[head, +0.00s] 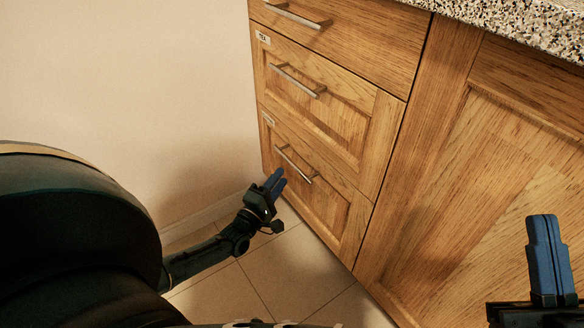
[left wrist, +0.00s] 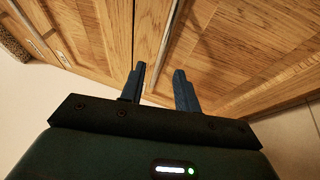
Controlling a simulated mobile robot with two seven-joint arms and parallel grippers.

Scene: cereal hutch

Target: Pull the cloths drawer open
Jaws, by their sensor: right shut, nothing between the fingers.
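The wooden cabinet has a stack of drawers in the head view. The lowest drawer (head: 318,205) has a bar handle (head: 297,167) and a small label (head: 268,119) too small to read; I cannot tell for sure that it is the cloths drawer. It looks flush with the front. My left gripper (head: 276,179) is just left of and below that handle, fingers pointing up toward the cabinet. My right gripper (head: 543,222) is shut and empty before the right cabinet door.
A middle drawer (head: 335,115) labelled seemingly "TEA" and a top drawer (head: 365,45) sit above, both with bar handles. A cabinet door (head: 490,165) is at right under a speckled countertop (head: 520,22). A plain wall (head: 150,80) stands left. The tiled floor (head: 290,270) is clear.

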